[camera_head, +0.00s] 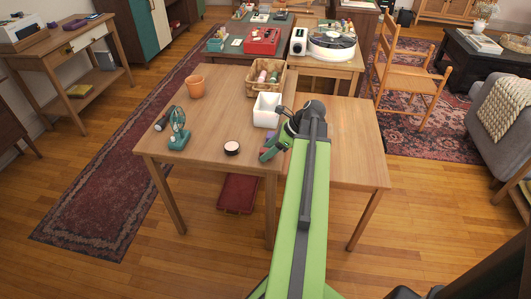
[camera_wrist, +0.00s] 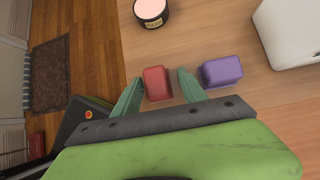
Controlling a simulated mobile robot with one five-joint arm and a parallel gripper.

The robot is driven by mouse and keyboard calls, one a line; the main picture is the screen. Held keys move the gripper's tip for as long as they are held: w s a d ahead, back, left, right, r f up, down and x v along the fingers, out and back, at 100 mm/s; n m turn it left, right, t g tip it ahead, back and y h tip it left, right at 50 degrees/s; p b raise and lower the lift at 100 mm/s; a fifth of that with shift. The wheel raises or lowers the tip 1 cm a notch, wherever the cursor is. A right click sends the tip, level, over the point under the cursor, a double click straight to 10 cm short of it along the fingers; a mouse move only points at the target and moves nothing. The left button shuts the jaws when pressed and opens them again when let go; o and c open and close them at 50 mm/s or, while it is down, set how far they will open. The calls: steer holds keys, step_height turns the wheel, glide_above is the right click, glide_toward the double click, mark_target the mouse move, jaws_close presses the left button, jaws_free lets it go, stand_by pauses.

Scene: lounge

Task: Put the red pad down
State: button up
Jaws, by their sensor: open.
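The red pad (camera_wrist: 157,83) is a small block with rounded edges, seen in the wrist view. It appears to lie on the wooden table (camera_head: 225,110), between the two green fingers of my gripper (camera_wrist: 160,88). The fingers are open, with a small gap showing on the right side of the pad; contact on the left is hard to tell. In the head view, my gripper (camera_head: 268,152) is low over the table's front right part and mostly hides the pad.
A purple block (camera_wrist: 222,71) lies just right of my right finger. A white bin (camera_head: 266,110), a round dark tin (camera_head: 232,148), a small green fan (camera_head: 178,130), a terracotta pot (camera_head: 195,87) and a wicker basket (camera_head: 265,78) share the table.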

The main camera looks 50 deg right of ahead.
steer(key=p+v, duration=0.9)
steer(key=v, duration=0.3)
steer(key=shift+r+p, duration=0.3)
steer(key=shift+r, duration=0.1)
steer(key=w+a+f+n+g, duration=0.2)
steer(key=w+a+n, duration=0.5)
steer(key=a, duration=0.4)
steer(key=w+a+f+n+g, duration=0.2)
steer(key=w+a+n+g, duration=0.1)
steer(key=w+a+n, duration=0.65)
steer(key=a+f+n+g+h, duration=0.1)
steer(key=a+n+h, duration=0.3)
steer(key=a+n, duration=0.9)
steer(key=a, duration=1.2)
steer(key=shift+w, duration=0.3)
